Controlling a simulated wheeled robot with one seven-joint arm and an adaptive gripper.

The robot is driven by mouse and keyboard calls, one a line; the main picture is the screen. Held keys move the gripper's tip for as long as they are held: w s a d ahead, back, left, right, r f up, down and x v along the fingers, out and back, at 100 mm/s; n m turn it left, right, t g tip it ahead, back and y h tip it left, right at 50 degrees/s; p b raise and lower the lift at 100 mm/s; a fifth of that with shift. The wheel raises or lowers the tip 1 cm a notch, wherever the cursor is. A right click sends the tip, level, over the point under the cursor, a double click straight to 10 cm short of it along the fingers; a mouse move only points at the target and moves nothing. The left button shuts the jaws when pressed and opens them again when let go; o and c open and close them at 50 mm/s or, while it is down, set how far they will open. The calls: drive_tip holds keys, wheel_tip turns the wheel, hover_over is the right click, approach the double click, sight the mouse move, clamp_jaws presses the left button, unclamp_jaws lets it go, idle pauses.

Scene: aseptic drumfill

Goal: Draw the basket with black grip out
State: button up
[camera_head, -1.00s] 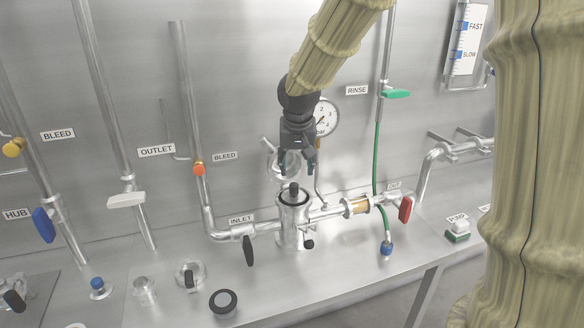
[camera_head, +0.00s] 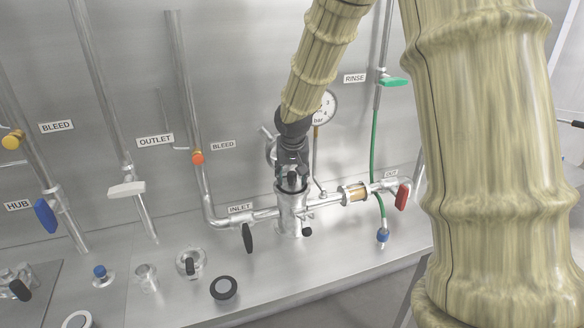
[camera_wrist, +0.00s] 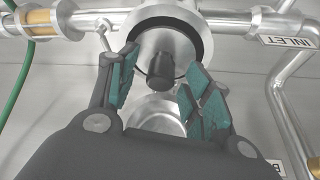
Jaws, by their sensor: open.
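The basket's black grip (camera_wrist: 160,72) stands up in the open mouth of the steel strainer housing (camera_head: 290,213). In the wrist view the grip lies between and just beyond the two green-padded fingers of my gripper (camera_wrist: 152,88), which are spread apart. In the head view my gripper (camera_head: 291,180) points down directly over the housing and hides most of the grip. The basket body is inside the housing and cannot be seen. A dark ring (camera_wrist: 200,45) lines the housing mouth.
The inlet pipe with a black handle (camera_head: 248,238) joins the housing at left. A sight glass (camera_head: 355,193) and red valve handle (camera_head: 402,197) are at right. A pressure gauge (camera_head: 325,107) stands behind. A round black-rimmed cap (camera_head: 223,288) lies on the bench in front.

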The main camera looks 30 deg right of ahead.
drive_tip(key=shift+f, duration=0.25)
drive_tip(key=shift+c, duration=0.4)
clamp_jaws()
drive_tip(key=shift+r+p, duration=0.6)
drive_tip(key=shift+r, duration=0.05)
idle(0.5)
wheel_tip(320, 180, up, 13)
drive_tip(key=p, duration=1)
idle(2.0)
